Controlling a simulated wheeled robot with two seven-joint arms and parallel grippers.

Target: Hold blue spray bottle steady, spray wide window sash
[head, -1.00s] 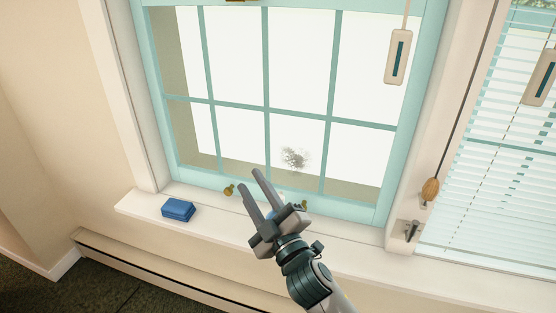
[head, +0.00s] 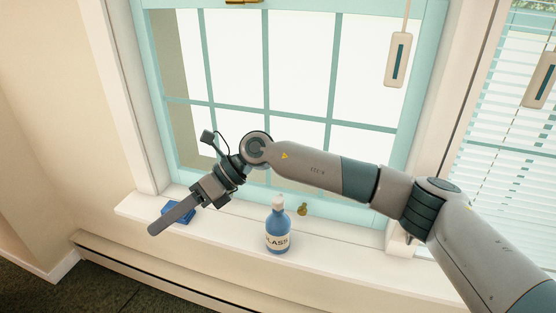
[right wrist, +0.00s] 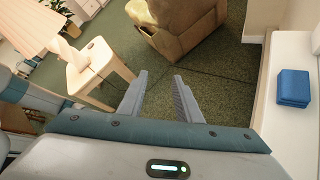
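The blue spray bottle (head: 278,232), with a white top and a GLASS label, stands upright on the white sill. The wide window sash (head: 267,70) is teal with several panes and rises behind the sill. My right arm crosses in front of its lower panes. My right gripper (head: 154,228) is left of the bottle and apart from it, over the sill's front edge. In the right wrist view its two fingers (right wrist: 159,82) are spread with nothing between them. The lower pane that showed a dark smudge earlier is now mostly behind my arm. My left gripper is not in view.
A brass latch (head: 303,209) is right of the bottle.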

